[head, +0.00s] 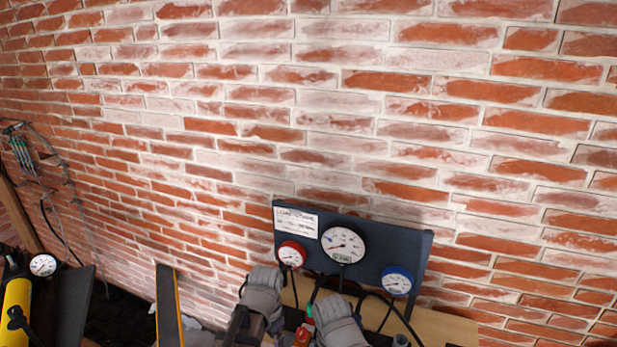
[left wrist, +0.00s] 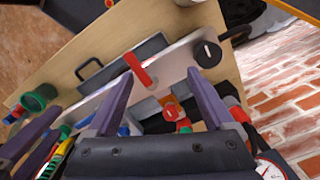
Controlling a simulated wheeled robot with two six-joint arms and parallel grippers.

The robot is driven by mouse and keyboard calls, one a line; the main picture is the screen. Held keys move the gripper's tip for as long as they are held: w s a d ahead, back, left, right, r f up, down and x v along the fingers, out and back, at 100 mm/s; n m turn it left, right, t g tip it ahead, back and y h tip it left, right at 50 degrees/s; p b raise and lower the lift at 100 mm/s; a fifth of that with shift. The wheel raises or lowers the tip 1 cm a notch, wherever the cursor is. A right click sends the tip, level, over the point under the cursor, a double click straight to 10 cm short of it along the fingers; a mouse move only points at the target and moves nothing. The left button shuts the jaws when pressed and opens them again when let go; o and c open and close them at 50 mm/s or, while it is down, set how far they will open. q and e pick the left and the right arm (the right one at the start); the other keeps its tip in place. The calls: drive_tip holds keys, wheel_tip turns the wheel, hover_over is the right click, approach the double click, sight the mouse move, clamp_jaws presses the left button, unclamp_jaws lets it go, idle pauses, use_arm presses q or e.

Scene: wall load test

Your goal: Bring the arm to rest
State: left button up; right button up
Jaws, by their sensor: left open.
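My left gripper (left wrist: 160,75) is open in the left wrist view, its two purple-grey fingers apart with nothing held between them. Beyond the fingers are a wooden bench top (left wrist: 75,55), a pale bar with a red handle (left wrist: 138,69) and a black knob (left wrist: 207,53). Similar purple-grey bars at the lower left may belong to my right gripper; their jaw state does not show. In the head view two grey jointed shapes, one left (head: 262,292) and one right (head: 340,325), are in front of the gauge panel. They may be my arm ends; I cannot tell.
A dark panel (head: 382,250) with three gauges stands by the brick wall (head: 300,110). Hoses hang below it. At lower left are a yellow cylinder (head: 17,308), a small gauge (head: 43,265) and a dark bar with a yellow edge (head: 168,305). A green cup (left wrist: 38,98) is on the bench.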

use_arm(q)
drive_tip(key=s+d+n, duration=0.5)
drive_tip(key=s, duration=0.3)
drive_tip(key=shift+y, duration=0.3)
